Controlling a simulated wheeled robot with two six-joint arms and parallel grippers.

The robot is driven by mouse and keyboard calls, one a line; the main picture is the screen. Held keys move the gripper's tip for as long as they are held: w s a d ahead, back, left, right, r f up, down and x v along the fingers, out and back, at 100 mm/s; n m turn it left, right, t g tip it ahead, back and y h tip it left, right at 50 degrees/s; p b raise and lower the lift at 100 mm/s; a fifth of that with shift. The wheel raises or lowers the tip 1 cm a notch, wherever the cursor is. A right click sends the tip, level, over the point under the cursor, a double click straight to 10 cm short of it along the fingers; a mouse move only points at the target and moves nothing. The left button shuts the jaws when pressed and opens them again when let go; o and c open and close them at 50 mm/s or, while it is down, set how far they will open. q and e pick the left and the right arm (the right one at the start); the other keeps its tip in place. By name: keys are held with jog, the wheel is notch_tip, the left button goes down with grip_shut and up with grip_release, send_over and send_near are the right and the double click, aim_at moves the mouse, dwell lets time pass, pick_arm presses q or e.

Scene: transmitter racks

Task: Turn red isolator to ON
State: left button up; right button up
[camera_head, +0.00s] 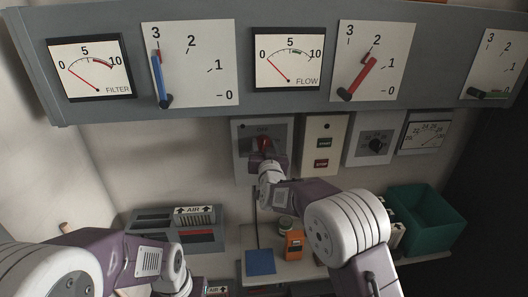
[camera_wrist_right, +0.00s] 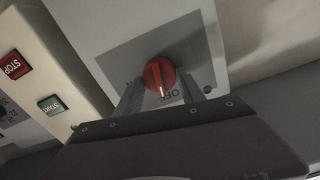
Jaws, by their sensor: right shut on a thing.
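The red isolator (camera_head: 264,143) is a round red knob on a grey plate on the back wall, below the gauge panel. In the head view the right gripper (camera_head: 262,158) reaches up to the knob from below. My left arm is at the lower left; its fingertips are not in view.
A START and STOP button box (camera_head: 323,148) is just right of the isolator, then a black rotary switch (camera_head: 376,145). The grey gauge panel (camera_head: 200,113) overhangs above. Below are an orange meter (camera_head: 294,245), a blue pad (camera_head: 260,262) and a green bin (camera_head: 424,222).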

jog(key=m+b, duration=1.2)
jog(key=shift+d+f+m, duration=0.2)
jog(key=shift+f+m, duration=0.1)
jog(key=shift+f, duration=0.05)
jog(key=shift+m+b, duration=0.9)
jog(key=shift+m, duration=0.7)
jog(key=shift+r+m, duration=0.1)
jog(key=shift+m, duration=0.2)
jog(key=o, duration=1.3)
jog(key=s+b, duration=0.1)
jog(key=s, duration=0.2)
jog(key=s+b, duration=0.1)
jog(key=s, duration=0.2)
jog(key=s+d+b, duration=0.1)
jog(key=s, duration=0.2)
